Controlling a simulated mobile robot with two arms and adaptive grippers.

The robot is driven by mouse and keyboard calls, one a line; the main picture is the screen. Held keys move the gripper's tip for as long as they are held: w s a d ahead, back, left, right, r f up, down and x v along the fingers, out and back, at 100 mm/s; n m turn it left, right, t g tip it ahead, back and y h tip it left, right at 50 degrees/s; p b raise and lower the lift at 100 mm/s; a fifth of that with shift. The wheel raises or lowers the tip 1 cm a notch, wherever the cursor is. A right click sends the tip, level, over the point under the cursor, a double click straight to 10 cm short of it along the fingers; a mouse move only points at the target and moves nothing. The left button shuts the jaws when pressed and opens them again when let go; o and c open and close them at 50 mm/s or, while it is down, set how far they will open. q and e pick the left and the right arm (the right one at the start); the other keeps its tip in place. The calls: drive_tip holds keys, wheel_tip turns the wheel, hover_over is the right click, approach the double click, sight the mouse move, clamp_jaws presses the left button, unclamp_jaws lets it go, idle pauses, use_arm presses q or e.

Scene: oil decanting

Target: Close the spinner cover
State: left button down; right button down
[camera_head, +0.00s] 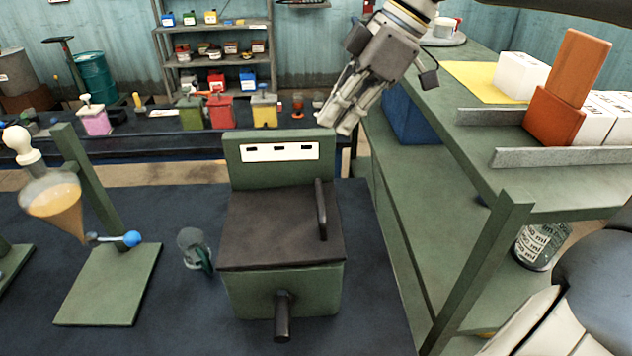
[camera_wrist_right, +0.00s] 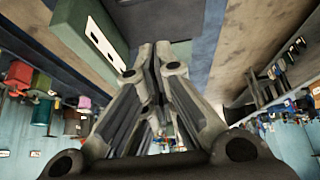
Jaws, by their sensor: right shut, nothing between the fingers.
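The spinner is a green box (camera_head: 280,291) on the dark table, with a back panel (camera_head: 235,175) that carries a white label with dark slots. Its dark cover (camera_head: 270,232) lies flat over the top of the box, with a dark bar handle (camera_head: 321,209) on its right side. A dark crank (camera_head: 283,315) sticks out of the front. My right gripper (camera_head: 332,122) is above and to the right of the back panel, apart from the cover. Its fingers are together and empty, as the right wrist view (camera_wrist_right: 154,55) also shows. My left gripper is not in view.
Left of the spinner stand a small glass beaker (camera_head: 194,250) and a green stand (camera_head: 108,285) with a flask (camera_head: 55,200) of amber liquid. A green shelf unit (camera_head: 465,150) with orange and white blocks is close on the right. Colored cans stand on the rear bench.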

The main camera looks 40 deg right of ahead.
drive_tip(key=p, duration=0.2)
hover_over(321, 195)
drive_tip(key=w+a, duration=0.1)
drive_tip(key=a, duration=0.1)
wheel_tip(321, 195, down, 8)
drive_tip(key=f, duration=0.1)
drive_tip(key=d+f+p, duration=0.1)
drive_tip(key=f, duration=0.1)
drive_tip(key=shift+s+d+f+p, duration=0.25)
drive_tip(key=shift+f+p, duration=0.1)
drive_tip(key=shift+p, duration=0.05)
drive_tip(key=shift+a, duration=0.1)
drive_tip(key=shift+s+d+f+b, duration=0.1)
drive_tip(key=shift+d+f+b, duration=0.15)
drive_tip(key=shift+f+b, duration=0.45)
drive_tip(key=shift+s+d+f+t+y+b, duration=0.2)
drive_tip(key=shift+d+t+y+b, duration=0.1)
drive_tip(key=shift+y+b, duration=0.3)
drive_tip(key=shift+a+r, duration=0.1)
drive_tip(key=shift+a, duration=0.05)
